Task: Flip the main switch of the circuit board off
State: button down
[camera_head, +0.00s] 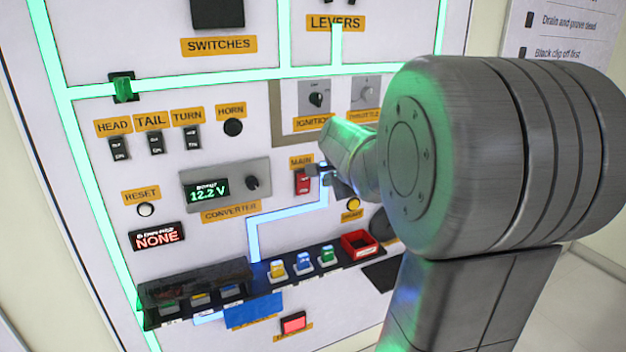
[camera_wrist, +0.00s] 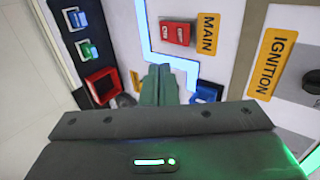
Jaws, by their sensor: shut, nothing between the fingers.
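The main switch (camera_head: 303,183) is a red rocker under the orange MAIN label (camera_head: 301,162) on the white board. In the wrist view the red main switch (camera_wrist: 176,33) shows at the top, beside its MAIN label (camera_wrist: 208,33). My gripper (camera_head: 325,173) is just right of the switch in the head view, close to the board. In the wrist view my gripper (camera_wrist: 158,72) has its fingers together, with nothing between them. The fingertips lie below the switch there, with a gap in the picture. Contact with the board cannot be told.
The ignition knob (camera_head: 316,99) is above right. The converter (camera_head: 225,188) reads 12.2 V to the left. A black shelf (camera_head: 262,275) with several coloured fuses and a red tray (camera_head: 359,245) juts out below. My arm covers the board's right side.

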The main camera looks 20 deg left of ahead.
jog(key=shift+f, duration=0.1)
jog(key=p, duration=0.3)
send_near(304, 183)
jog(key=x, duration=0.5)
jog(key=shift+s+f, duration=0.15)
jog(key=shift+w+a, duration=0.3)
jog(key=shift+d, duration=0.1)
